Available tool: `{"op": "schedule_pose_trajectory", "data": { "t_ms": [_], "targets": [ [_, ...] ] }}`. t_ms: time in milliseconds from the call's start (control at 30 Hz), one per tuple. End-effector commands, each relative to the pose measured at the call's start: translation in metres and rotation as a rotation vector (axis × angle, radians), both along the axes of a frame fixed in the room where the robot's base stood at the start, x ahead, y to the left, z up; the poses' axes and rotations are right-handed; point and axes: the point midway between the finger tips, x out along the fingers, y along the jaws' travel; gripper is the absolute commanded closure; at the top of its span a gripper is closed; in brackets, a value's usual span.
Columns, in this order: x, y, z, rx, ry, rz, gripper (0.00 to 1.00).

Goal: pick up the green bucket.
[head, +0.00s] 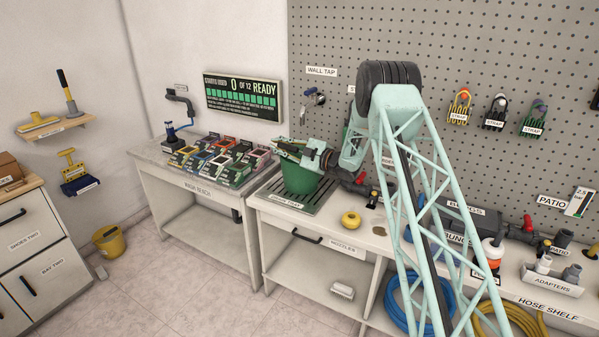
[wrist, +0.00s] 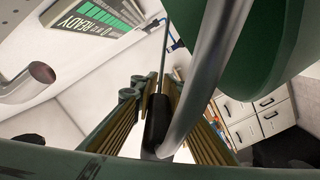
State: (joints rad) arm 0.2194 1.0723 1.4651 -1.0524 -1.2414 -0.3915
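The green bucket (head: 301,178) is upright at the drain tray (head: 318,197); I cannot tell whether its base touches the tray. My gripper (head: 288,151) is at the top of the bucket, reaching in from the right. In the wrist view my gripper's tan-padded fingers (wrist: 158,98) stand close on both sides of a black grip (wrist: 156,126) on a curved metal handle (wrist: 208,75). They look shut on it. Dark green surfaces of the bucket (wrist: 262,55) fill the upper right. The contact itself is partly hidden.
Several coloured boxes (head: 215,160) crowd the bench left of the bucket. A yellow ring (head: 351,219) lies on the counter to the right. A wall tap (head: 316,98) is on the pegboard behind. A yellow bucket (head: 109,241) stands on the floor at left, with clear floor before the benches.

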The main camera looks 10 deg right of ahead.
Motion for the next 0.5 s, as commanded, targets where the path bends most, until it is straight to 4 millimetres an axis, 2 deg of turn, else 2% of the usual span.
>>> {"op": "schedule_pose_trajectory", "data": {
  "t_ms": [500],
  "targets": [
    [0.0003,0.0,0.0039,-0.001,-0.002,0.0,1.0]
  ]
}}
